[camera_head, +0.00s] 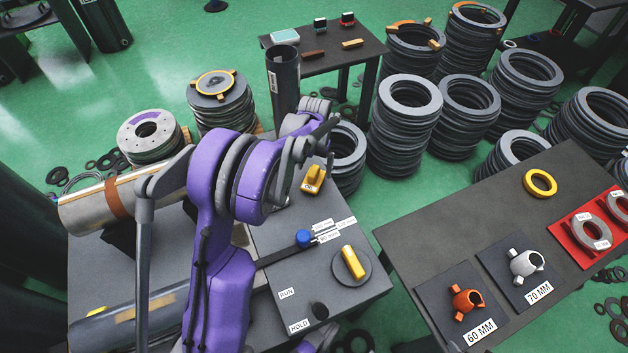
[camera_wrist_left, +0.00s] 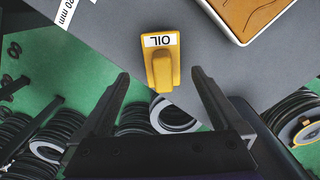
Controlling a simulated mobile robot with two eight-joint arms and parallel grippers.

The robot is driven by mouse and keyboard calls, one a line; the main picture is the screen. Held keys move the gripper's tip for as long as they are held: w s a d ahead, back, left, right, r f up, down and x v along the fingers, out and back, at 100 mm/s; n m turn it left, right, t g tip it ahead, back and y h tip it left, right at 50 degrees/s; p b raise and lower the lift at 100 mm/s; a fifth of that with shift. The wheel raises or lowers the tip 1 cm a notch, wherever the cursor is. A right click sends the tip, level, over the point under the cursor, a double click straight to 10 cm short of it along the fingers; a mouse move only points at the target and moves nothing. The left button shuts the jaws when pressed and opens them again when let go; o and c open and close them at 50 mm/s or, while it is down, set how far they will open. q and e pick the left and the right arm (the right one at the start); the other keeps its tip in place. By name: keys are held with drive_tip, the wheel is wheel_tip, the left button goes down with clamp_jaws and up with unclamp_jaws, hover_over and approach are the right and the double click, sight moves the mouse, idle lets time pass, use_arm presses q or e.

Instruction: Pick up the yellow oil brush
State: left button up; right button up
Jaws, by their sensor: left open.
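The yellow oil brush (camera_head: 313,181) sits on the grey workbench top, near its far right edge. In the left wrist view the brush (camera_wrist_left: 161,62) shows a white OIL label and a raised yellow grip. My left gripper (camera_head: 326,132) is above the bench near the brush, partly hidden by its own purple arm in the head view. In the left wrist view its two dark fingers (camera_wrist_left: 160,78) are apart, with the brush between and just beyond the tips. The fingers appear clear of it. My right gripper is not in view.
A yellow-handled round dial (camera_head: 352,263) and a blue knob (camera_head: 303,238) are on the same bench. A tray with a tan inside (camera_wrist_left: 243,14) lies beside the brush. Stacks of flanged rings (camera_head: 404,120) stand behind. A dark table (camera_head: 455,215) is at right.

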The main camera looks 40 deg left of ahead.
sight(313, 171)
use_arm(q)
wheel_tip(313, 171, down, 4)
drive_tip(key=shift+a+f+b, duration=0.15)
drive_tip(key=shift+f+b, duration=0.1)
drive_tip(key=shift+b, duration=0.2)
drive_tip(key=shift+r, duration=0.1)
clamp_jaws()
wheel_tip(313, 171, up, 10)
drive_tip(key=shift+p, duration=1.1)
drive_tip(key=c, duration=0.6)
unclamp_jaws()
drive_tip(key=c, duration=0.6)
